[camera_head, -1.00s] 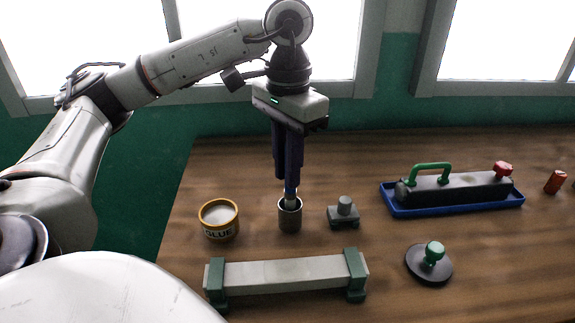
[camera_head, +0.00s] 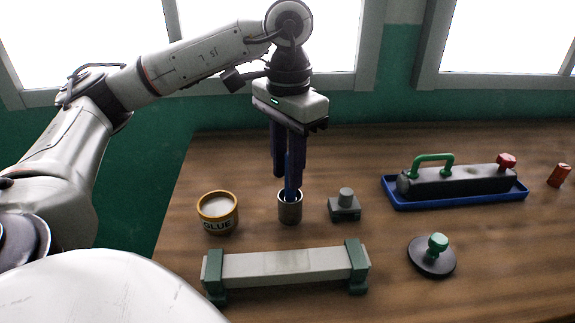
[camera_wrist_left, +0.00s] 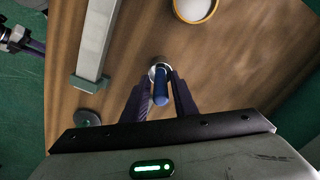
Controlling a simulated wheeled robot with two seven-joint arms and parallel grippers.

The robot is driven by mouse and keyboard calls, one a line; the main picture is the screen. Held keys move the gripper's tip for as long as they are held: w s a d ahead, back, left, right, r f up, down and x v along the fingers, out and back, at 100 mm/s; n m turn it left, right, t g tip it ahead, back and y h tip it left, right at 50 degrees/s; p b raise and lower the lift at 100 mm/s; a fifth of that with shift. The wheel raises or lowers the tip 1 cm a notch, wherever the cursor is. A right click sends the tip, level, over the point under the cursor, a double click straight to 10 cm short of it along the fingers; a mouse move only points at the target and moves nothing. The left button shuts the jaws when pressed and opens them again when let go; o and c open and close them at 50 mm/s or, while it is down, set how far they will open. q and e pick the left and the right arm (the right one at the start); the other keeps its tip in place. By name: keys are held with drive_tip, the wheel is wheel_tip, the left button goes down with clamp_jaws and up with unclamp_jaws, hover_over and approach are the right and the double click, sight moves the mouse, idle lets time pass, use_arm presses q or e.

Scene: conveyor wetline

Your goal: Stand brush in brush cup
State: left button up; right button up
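The brush has a blue handle (camera_head: 290,176) and stands roughly upright in the grey brush cup (camera_head: 290,209), its lower end hidden inside. In the left wrist view the handle (camera_wrist_left: 161,88) rises from the cup, whose rim shows behind it. My left gripper (camera_head: 288,172) points down over the cup with its dark fingers on either side of the handle. In the left wrist view the fingers are apart, with gaps beside the handle, so the gripper is open. A part of what looks like my right gripper (camera_wrist_left: 30,46) shows at the left wrist view's left edge, too small to judge.
A glue pot (camera_head: 218,213) stands left of the cup and a small grey block with a knob (camera_head: 345,205) right of it. A long bar with green ends (camera_head: 286,266) lies in front. A blue tray (camera_head: 455,200) and a green-knobbed disc (camera_head: 432,256) are further right.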

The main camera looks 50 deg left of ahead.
use_arm(q)
drive_tip(key=shift+o, duration=1.1)
